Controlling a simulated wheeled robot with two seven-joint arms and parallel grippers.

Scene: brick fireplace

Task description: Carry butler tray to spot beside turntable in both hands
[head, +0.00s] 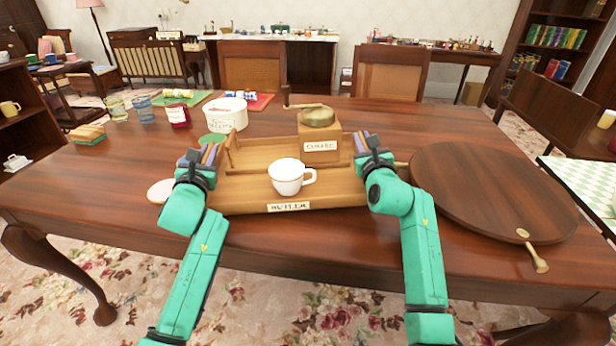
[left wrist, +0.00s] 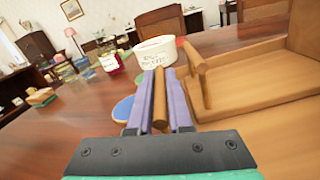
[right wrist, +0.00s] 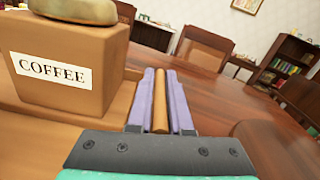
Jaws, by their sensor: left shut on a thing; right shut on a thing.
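The wooden butler tray (head: 241,194) is in the middle of the table in the head view, its front label reading BUTLER. A white cup (head: 287,177) and a wooden COFFEE box (head: 320,152) stand on it. My left gripper (head: 206,155) is shut on the tray's left handle bar, which shows between the fingers in the left wrist view (left wrist: 159,100). My right gripper (head: 367,144) is shut on the right handle bar, seen in the right wrist view (right wrist: 161,100). The round wooden turntable (head: 490,190) lies to the right of the tray. Whether the tray touches the table is unclear.
A pale disc (head: 160,191) lies left of the tray. The table's front strip is bare.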

